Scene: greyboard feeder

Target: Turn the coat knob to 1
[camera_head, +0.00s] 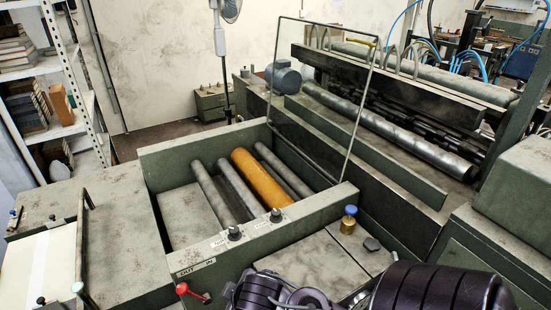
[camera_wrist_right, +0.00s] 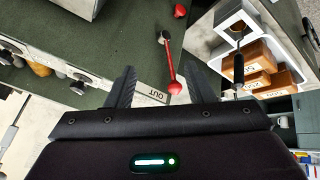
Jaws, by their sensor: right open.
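Two small black knobs, the left one (camera_head: 234,232) and the right one (camera_head: 276,214), stand on the green front rail beside small labels. The lettering is too small to tell which is the coat knob. In the wrist view one black knob (camera_wrist_right: 78,87) shows at the left, beside a pale label plate. My right gripper (camera_wrist_right: 160,75) is open and empty, its two dark fingers spread apart. The knob lies to the left of both fingers, apart from them. In the head view my right arm is at the bottom, its fingers not visible. My left gripper is out of view.
A red-knobbed lever (camera_head: 190,292) sits near the OUT/IN plate (camera_head: 192,269); in the wrist view a red lever (camera_wrist_right: 170,62) shows between the fingers. Rollers, one orange (camera_head: 262,178), lie behind the rail. A brass cylinder with a blue top (camera_head: 348,222) stands at right.

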